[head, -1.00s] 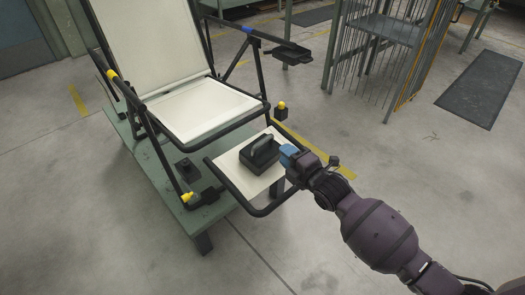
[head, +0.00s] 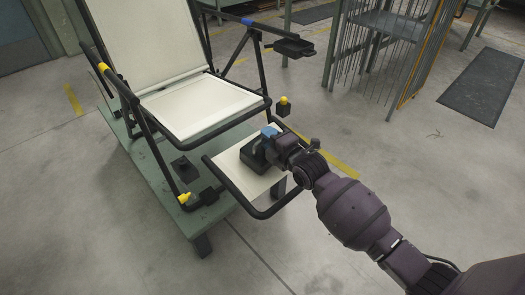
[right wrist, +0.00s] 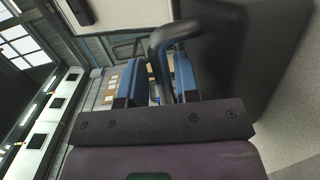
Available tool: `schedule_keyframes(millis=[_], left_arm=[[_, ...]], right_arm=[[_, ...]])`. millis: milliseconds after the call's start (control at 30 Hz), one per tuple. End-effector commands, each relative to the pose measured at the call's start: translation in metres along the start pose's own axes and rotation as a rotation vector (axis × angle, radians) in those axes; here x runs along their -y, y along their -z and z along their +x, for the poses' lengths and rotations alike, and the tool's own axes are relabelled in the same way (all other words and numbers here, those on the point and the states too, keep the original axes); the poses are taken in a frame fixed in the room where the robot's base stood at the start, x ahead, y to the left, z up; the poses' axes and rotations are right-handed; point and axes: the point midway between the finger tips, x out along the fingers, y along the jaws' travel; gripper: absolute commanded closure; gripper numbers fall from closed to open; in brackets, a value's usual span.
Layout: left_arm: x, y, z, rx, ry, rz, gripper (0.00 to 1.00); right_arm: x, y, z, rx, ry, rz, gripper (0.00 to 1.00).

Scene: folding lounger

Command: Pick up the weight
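The weight (head: 251,160) is a black block with a bar handle, sitting on the cream footrest (head: 229,169) of the lounger. My right gripper (head: 268,133) is at the weight, its blue fingers over the handle and hiding part of it. In the right wrist view the blue fingers (right wrist: 158,82) are apart, with the dark handle (right wrist: 163,42) running between them. A gap shows beside the handle, so the fingers do not appear closed on it. My left gripper is in neither view.
The lounger's cream seat (head: 203,106) and black tube frame stand on a green bench (head: 155,157). A black tray (head: 293,47) sticks out at its side. A wire rack (head: 375,50) stands behind.

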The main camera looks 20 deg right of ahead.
Motion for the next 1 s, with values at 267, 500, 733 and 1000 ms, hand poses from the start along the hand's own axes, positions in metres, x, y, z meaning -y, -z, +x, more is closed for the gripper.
schedule_keyframes(millis=[267,500,733,1000], left_arm=[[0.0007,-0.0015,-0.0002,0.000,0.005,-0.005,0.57],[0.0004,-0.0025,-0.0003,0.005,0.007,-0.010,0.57],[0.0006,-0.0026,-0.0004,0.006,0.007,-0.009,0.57],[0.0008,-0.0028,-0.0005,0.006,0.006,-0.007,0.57]], right_arm=[[-0.0010,-0.0003,0.0015,0.000,-0.001,-0.001,0.72],[-0.0024,-0.0003,0.0017,0.000,-0.004,-0.001,1.00],[-0.0044,-0.0003,0.0019,0.000,-0.008,-0.001,1.00],[-0.0054,-0.0004,0.0021,0.000,-0.010,-0.002,1.00]])
